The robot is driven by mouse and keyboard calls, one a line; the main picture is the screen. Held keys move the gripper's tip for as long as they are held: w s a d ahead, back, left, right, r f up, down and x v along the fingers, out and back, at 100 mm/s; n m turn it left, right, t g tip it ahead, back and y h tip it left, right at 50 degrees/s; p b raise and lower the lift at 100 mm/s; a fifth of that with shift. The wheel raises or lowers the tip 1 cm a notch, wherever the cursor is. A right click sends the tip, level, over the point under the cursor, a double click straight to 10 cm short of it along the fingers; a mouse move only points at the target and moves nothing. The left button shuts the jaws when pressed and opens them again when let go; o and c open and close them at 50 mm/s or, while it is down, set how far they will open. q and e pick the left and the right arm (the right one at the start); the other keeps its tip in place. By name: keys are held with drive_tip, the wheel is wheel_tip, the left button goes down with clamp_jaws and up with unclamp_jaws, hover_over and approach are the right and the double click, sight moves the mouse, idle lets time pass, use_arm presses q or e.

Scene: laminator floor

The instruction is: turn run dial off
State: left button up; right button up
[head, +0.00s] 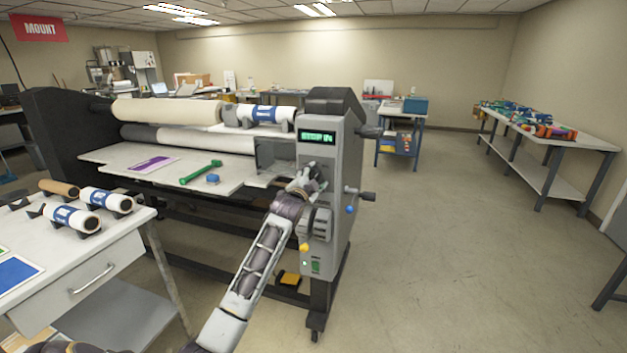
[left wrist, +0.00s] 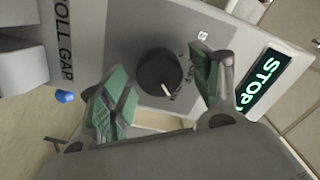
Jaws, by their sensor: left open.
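The run dial (left wrist: 159,74) is a round black knob on the grey control panel in the left wrist view, with a white pointer mark at its lower right edge. My left gripper (left wrist: 161,78) is open, its green-padded fingers on either side of the dial. Gaps show between the dial and both fingers. In the head view my left gripper (head: 310,178) is at the laminator's control column and hides the dial. A display (left wrist: 266,82) beside the dial shows "STOP" in green letters; the display (head: 317,137) also shows in the head view. My right gripper is not in view.
The laminator (head: 333,215) has a feed table (head: 120,160) carrying a green tool (head: 201,172) and a purple sheet (head: 154,164).

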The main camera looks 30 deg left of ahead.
use_arm(q)
drive_tip(key=shift+c, duration=0.6)
drive_tip(key=c, duration=0.9)
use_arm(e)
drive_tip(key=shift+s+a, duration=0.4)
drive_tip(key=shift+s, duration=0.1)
